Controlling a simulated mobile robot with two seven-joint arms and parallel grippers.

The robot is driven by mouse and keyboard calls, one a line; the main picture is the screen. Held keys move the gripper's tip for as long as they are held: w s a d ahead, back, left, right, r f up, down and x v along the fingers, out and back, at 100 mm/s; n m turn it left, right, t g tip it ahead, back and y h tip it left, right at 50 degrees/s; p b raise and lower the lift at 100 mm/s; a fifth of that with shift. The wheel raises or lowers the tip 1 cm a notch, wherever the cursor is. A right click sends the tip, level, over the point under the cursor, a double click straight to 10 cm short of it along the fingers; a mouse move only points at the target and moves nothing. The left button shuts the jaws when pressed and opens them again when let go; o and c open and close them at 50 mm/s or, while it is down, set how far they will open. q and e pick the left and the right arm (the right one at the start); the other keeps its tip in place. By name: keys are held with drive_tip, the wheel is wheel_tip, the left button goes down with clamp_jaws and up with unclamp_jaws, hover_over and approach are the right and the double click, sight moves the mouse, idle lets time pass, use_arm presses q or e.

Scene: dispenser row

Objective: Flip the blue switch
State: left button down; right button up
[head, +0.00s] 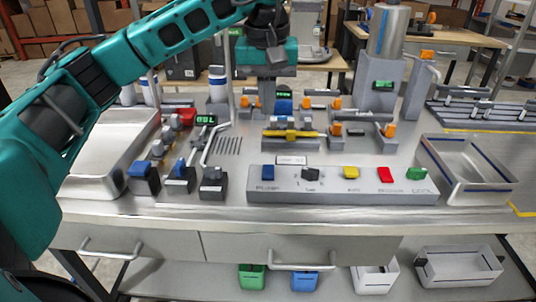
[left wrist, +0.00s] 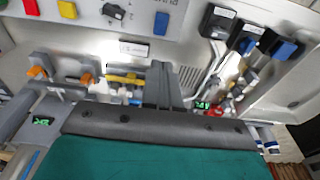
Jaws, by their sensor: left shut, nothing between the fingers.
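The blue switch (head: 267,172) is the leftmost control on the grey sloped control panel (head: 330,188) at the table's front. It also shows at the top of the left wrist view (left wrist: 161,23). My left gripper (head: 267,106) points down behind the panel, farther back than the switch and apart from it. Its fingers (left wrist: 160,84) are shut with nothing between them. No right gripper shows in either view.
Beside the switch are a black knob (head: 310,173) and yellow (head: 350,172), red (head: 385,174) and green (head: 416,173) buttons. Black blocks (head: 213,185) stand left of the panel. An open metal bin (head: 470,180) is at the right. A yellow-handled fixture (head: 290,134) stands behind the panel.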

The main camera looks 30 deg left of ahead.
sight(267, 171)
use_arm(q)
drive_tip(key=f, duration=0.4)
drive_tip(key=w+f, duration=0.1)
drive_tip(key=f, duration=0.4)
drive_tip(key=a+f, duration=0.1)
drive_tip(key=f, duration=0.4)
drive_tip(key=shift+w, duration=0.2)
drive_tip(key=shift+w+f+g, duration=0.1)
drive_tip(key=shift+f+g, duration=0.2)
drive_tip(key=shift+s+d, duration=0.1)
drive_tip(key=shift+s, duration=0.1)
drive_tip(key=shift+s+d+h, duration=0.3)
drive_tip(key=shift+s+d, duration=0.05)
drive_tip(key=shift+s, duration=0.2)
drive_tip(key=shift+r+p, duration=0.1)
drive_tip(key=shift+p, duration=0.2)
